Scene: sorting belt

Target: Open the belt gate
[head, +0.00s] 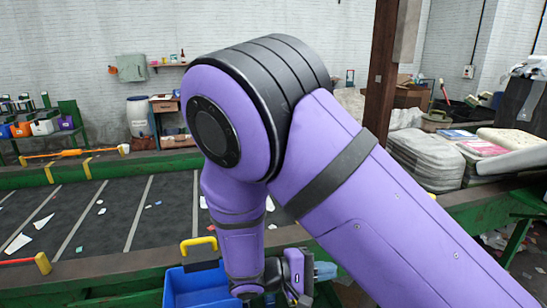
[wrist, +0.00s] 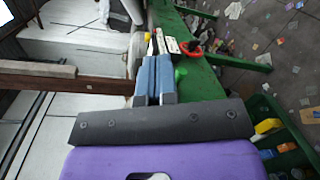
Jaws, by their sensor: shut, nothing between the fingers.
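My gripper (wrist: 154,78) has two blue fingers side by side, shut with nothing between them. In the head view my gripper (head: 324,271) is low at the middle, at the near edge of the belt, partly hidden by my purple arm. In the wrist view a green knob (wrist: 181,73) is just right of the fingers and a red ring-like part (wrist: 192,47) lies beyond it, on a green rail (wrist: 202,75). I cannot tell which part is the belt gate. The dark belt (head: 110,215) carries scattered scraps.
A blue bin (head: 197,288) with a yellow handle stands at the near edge. An orange-and-yellow bar (head: 75,153) lies along the far rail; a red-and-yellow one (head: 30,262) is at near left. Grey sacks (head: 425,160) and papers are piled at right. A brown post (head: 381,70) rises behind my arm.

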